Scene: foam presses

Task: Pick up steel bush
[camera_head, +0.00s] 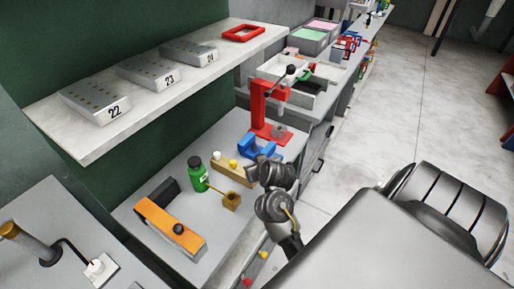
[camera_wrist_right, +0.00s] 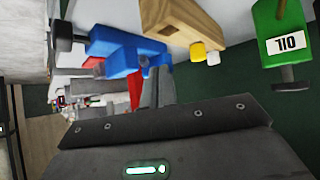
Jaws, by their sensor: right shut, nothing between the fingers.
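I cannot pick out a steel bush for certain. A small grey piece (camera_head: 279,130) sits at the foot of the red press (camera_head: 258,105) in the head view; it may be the bush. My right gripper (camera_head: 264,158) is over the right edge of the bench, close to the blue vise-like fixture (camera_head: 258,148). In the right wrist view its fingers (camera_wrist_right: 157,88) are together and empty, just by the blue fixture (camera_wrist_right: 125,52). The red press is mostly hidden behind the fixture there. My left gripper is not in view.
A shelf (camera_head: 70,135) with numbered blocks hangs above.

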